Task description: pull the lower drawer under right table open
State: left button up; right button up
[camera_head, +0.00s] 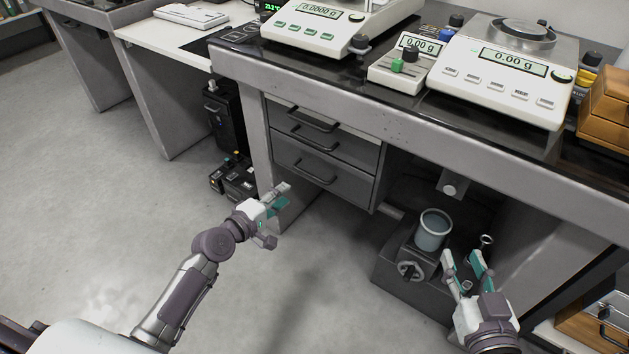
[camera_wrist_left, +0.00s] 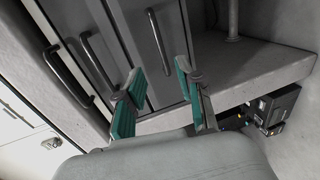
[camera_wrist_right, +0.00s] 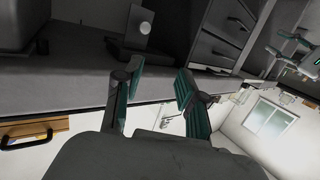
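The grey drawer unit hangs under the right table (camera_head: 400,128), with dark bar handles one above another; its drawers look shut. The lower drawer (camera_head: 345,190) is the bottom one, with its handle (camera_head: 305,175); in the left wrist view this handle (camera_wrist_left: 157,38) appears beyond the fingers. My left gripper (camera_head: 277,212) is in front of and below the lower drawer, left of centre, open and empty, apart from the handle. Its parted teal fingers also show in the left wrist view (camera_wrist_left: 162,98). My right gripper (camera_head: 463,258) is open and empty, right of the drawer unit.
A dark box-shaped device (camera_head: 392,268) with a knob and a grey-blue cup (camera_head: 434,230) stands under the table beside my right gripper. Black equipment (camera_head: 226,118) stands left of the drawer unit. Balances (camera_head: 510,65) are on the tabletop. The floor (camera_head: 300,290) before the drawers is clear.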

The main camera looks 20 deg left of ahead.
aim_at(311, 176)
pick_arm(q)
jog(key=shift+b+x, duration=1.85)
jog(key=shift+x, duration=4.55)
pick_arm(e)
jog(key=s+a+r+t+y, duration=0.1)
jog(key=s+r+t+y, duration=0.2)
jog(key=r+t, duration=0.7)
jog(key=shift+s+r+y, duration=0.4)
jog(key=shift+s+r, duration=0.1)
jog(key=shift+r, duration=1.65)
pick_arm(q)
jog(key=shift+c, duration=0.4)
grip_shut()
